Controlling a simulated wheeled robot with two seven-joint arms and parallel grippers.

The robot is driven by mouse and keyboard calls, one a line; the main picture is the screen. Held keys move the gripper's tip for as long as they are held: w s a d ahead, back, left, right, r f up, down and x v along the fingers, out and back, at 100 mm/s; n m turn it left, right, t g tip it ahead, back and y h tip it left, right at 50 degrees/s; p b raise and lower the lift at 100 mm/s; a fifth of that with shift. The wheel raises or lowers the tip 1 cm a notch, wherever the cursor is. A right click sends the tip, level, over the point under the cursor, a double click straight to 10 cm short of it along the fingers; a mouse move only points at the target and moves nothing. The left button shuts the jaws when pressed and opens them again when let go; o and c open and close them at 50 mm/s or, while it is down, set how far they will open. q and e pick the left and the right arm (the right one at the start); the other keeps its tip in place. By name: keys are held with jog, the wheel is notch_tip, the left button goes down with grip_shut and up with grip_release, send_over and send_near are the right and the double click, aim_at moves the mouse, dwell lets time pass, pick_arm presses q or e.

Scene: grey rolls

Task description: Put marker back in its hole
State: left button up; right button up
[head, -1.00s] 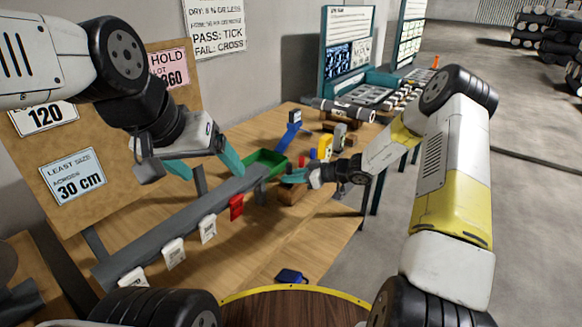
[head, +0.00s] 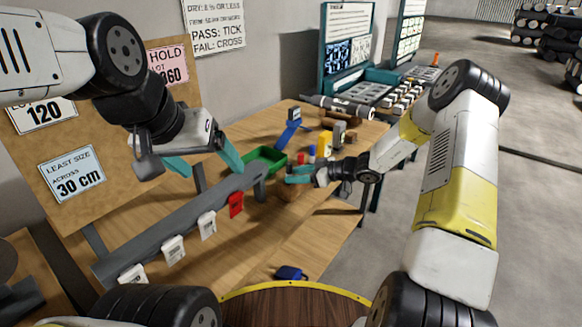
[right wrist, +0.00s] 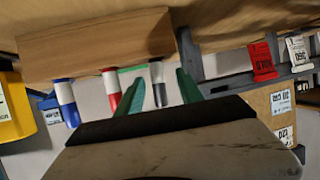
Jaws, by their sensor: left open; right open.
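The wooden block (right wrist: 95,45) fills the upper part of the right wrist view, which looks upside down. A blue-and-white marker (right wrist: 66,103), a red-and-white marker (right wrist: 112,92) and a black-and-white marker (right wrist: 159,86) meet its edge there. I cannot tell how deep each one sits. My right gripper (right wrist: 158,92) is open, with the black marker showing between its fingers; I see no contact. In the head view the right gripper (head: 295,174) is over the block (head: 288,194), partly hiding it. My left gripper (head: 208,163) is open and empty, above the grey rail.
A green tray (head: 266,158) stands behind the rail (head: 180,225), which carries a red tag (head: 236,205) and several white tags. A yellow thing (head: 326,143) and a blue stand (head: 289,133) are farther back. A dark blue item (head: 291,272) lies near the front.

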jog(key=shift+v, duration=2.55)
jog(key=s+a+r+m+g+h, duration=0.1)
jog(key=s+r+m+g+h, duration=0.25)
jog(key=s+r, duration=1.15)
jog(key=s+d+r+m+t+h, duration=0.2)
jog(key=s+d+r+m+h, duration=0.1)
jog(key=s, duration=0.5)
jog(key=s+d+r+m+t+h, duration=0.2)
jog(key=s+d+r+m+h, duration=0.1)
jog(key=s+d+r+m, duration=0.2)
jog(key=shift+s+d+r+m+h, duration=0.35)
jog(key=shift+s+r, duration=0.65)
jog(key=shift+s, duration=1.35)
